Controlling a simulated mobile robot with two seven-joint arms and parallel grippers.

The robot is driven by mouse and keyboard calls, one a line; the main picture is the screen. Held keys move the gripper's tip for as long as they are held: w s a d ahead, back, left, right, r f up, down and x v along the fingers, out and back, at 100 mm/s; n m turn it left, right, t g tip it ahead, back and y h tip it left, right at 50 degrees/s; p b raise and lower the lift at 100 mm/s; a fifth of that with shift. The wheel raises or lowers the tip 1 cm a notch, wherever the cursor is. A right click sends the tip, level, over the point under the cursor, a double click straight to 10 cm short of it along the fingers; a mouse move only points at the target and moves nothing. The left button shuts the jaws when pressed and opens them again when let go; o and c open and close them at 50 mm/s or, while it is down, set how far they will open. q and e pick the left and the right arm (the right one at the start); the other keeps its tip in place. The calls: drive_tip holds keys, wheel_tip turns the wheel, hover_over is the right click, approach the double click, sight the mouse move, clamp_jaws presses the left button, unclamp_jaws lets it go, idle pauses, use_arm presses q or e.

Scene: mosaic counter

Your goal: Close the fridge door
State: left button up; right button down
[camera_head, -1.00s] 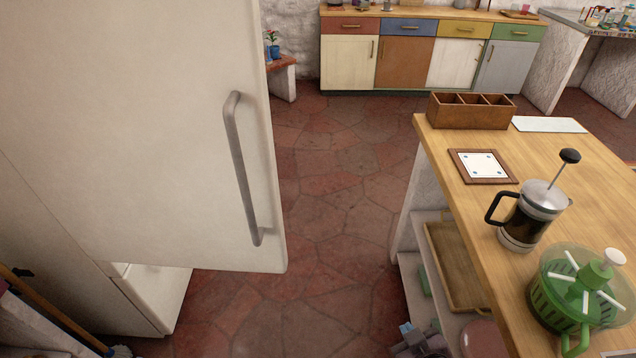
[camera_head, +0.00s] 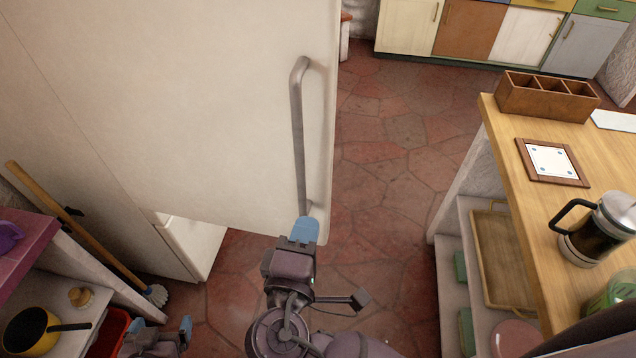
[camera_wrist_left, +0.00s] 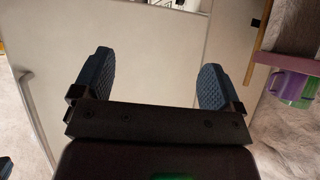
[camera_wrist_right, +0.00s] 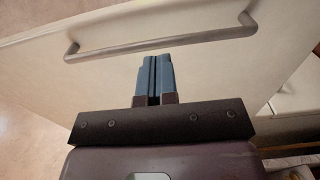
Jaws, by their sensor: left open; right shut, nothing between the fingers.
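The cream fridge door (camera_head: 220,120) stands open. A dark gap and a pale lower part of the fridge (camera_head: 195,243) show below its bottom edge. Its long grey handle (camera_head: 300,140) is on the right side of the door and also shows in the right wrist view (camera_wrist_right: 160,46). My right gripper (camera_head: 307,228) is shut and empty, close to the handle's lower end; I cannot tell whether it touches the door. My left gripper (camera_head: 157,332) is open and empty at the bottom of the head view. In the left wrist view its fingers (camera_wrist_left: 158,85) are spread before a pale flat surface.
A wooden counter (camera_head: 530,200) with a French press (camera_head: 603,228) and a wooden box (camera_head: 545,96) stands at right. A shelf with a yellow pan (camera_head: 32,330) and a broom (camera_head: 75,220) are at left. Red stone floor (camera_head: 385,170) is clear between door and counter.

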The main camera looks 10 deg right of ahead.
sight(326, 159)
drive_tip(key=p+x, duration=0.3)
drive_tip(key=x, duration=1)
drive_tip(key=shift+w+d, duration=0.15)
drive_tip(key=shift+w, duration=0.25)
